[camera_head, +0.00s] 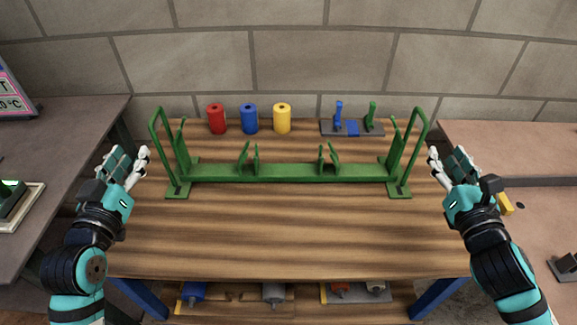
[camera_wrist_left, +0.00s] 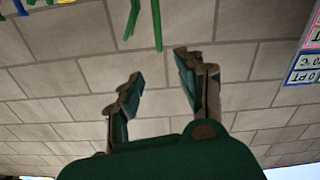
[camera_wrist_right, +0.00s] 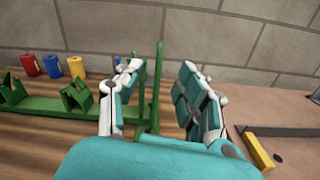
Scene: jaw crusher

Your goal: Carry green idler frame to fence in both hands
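The green idler frame (camera_head: 288,173) lies level on the wooden table, with an upright handle loop at each end. My left gripper (camera_head: 130,161) is open and empty, just left of the frame's left handle (camera_head: 156,137). Part of the green frame (camera_wrist_left: 156,22) shows at the top of the left wrist view. My right gripper (camera_head: 446,161) is open and empty, just right of the right handle (camera_head: 421,140). In the right wrist view the frame's upright (camera_wrist_right: 157,85) appears between the spread fingers; contact is not visible. I cannot make out a fence.
Red (camera_head: 217,119), blue (camera_head: 249,119) and yellow (camera_head: 282,119) rollers stand at the back of the wooden table (camera_head: 290,235). A grey plate (camera_head: 352,128) with blue and green parts is beside them. Side tables flank it, left (camera_head: 70,150) and right (camera_head: 520,150). The table's front is clear.

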